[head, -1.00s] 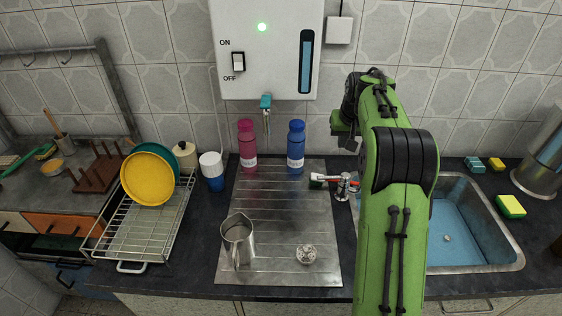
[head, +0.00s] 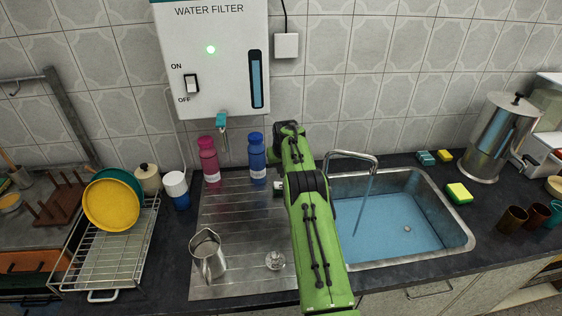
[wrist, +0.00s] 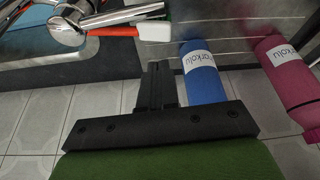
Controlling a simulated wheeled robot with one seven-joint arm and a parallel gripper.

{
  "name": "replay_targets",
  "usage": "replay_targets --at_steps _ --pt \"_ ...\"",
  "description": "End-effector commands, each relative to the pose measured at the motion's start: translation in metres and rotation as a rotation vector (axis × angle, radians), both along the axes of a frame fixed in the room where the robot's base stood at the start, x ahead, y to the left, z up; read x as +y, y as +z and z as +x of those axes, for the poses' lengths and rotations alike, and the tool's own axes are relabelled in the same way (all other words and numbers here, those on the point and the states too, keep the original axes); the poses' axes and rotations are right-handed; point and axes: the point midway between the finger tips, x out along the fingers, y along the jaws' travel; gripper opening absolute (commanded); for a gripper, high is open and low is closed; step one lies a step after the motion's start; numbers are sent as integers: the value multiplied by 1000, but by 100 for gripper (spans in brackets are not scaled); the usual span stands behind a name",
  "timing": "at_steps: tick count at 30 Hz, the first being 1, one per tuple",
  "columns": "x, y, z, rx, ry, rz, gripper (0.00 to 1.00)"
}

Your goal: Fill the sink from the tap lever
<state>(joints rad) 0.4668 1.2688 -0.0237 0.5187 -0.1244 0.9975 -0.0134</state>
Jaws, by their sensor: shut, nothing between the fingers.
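The steel sink (head: 455,222) is at the right in the head view, with bluish water or a blue-looking basin inside. The chrome tap spout (head: 350,155) arches over it, and a thin bluish stream (head: 362,205) runs down from its end.
A sponge (head: 459,193) lies right of the sink.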

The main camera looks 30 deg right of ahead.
Motion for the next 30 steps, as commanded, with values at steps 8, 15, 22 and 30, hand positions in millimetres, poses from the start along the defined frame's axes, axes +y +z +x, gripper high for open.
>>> replay_targets --at_steps 8,15,22,30 --pt "2 -10 -4 1 2 -1 0" --pt "8 -14 -21 2 -1 1 0" --pt "12 -17 -34 1 -1 1 0" --pt "12 -17 -34 0 -1 0 0"
